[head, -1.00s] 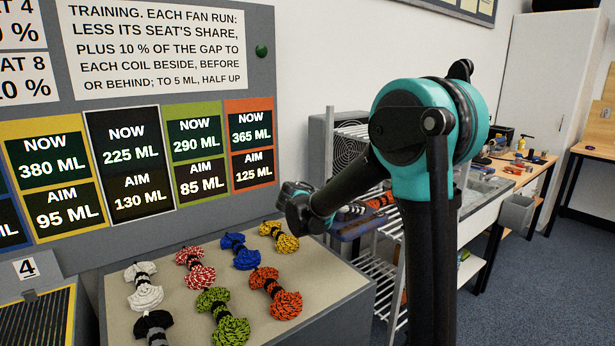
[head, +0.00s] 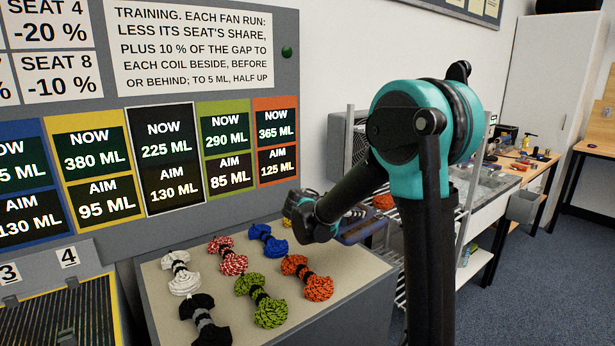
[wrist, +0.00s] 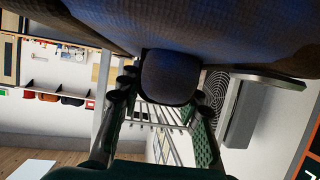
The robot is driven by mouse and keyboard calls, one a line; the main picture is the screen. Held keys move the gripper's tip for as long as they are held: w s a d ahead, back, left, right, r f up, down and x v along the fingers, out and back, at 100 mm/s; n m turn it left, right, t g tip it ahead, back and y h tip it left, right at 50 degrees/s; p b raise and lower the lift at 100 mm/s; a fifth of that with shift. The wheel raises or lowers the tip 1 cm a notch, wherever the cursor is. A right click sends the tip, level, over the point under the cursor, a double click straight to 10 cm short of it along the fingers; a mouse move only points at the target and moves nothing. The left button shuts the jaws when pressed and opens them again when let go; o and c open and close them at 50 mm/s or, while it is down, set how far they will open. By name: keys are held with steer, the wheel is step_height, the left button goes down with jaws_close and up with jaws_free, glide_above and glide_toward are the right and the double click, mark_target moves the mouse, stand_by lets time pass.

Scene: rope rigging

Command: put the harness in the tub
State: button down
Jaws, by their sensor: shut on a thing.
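The harness shows as a dark blue woven mass (wrist: 230,25) that fills the top of the wrist view, very close to the camera. In the head view a dark blue piece of it (head: 362,232) shows beyond my forearm. My gripper (wrist: 158,112) is shut on it, with green-padded fingers to either side in the wrist view. In the head view my gripper (head: 350,213) is mostly hidden behind my arm, so the grip itself cannot be seen. I cannot pick out the tub with certainty in either view.
Several coloured rope coils (head: 262,300) lie on a beige-topped stand (head: 160,315) below the arm. A wire rack (head: 400,260) stands behind my arm. A grey bin (head: 523,206) is beside the workbench (head: 490,190). Blue floor (head: 560,260) is open at right.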

steer(key=w+d+f+n+t+y, duration=0.3)
steer(key=f+n+y, duration=0.3)
steer(key=f, duration=0.2)
steer(key=shift+d+f+n+t, duration=0.3)
steer(key=shift+d+f+t, duration=0.05)
steer(key=shift+d+t, duration=0.25)
steer(key=shift+d, duration=0.1)
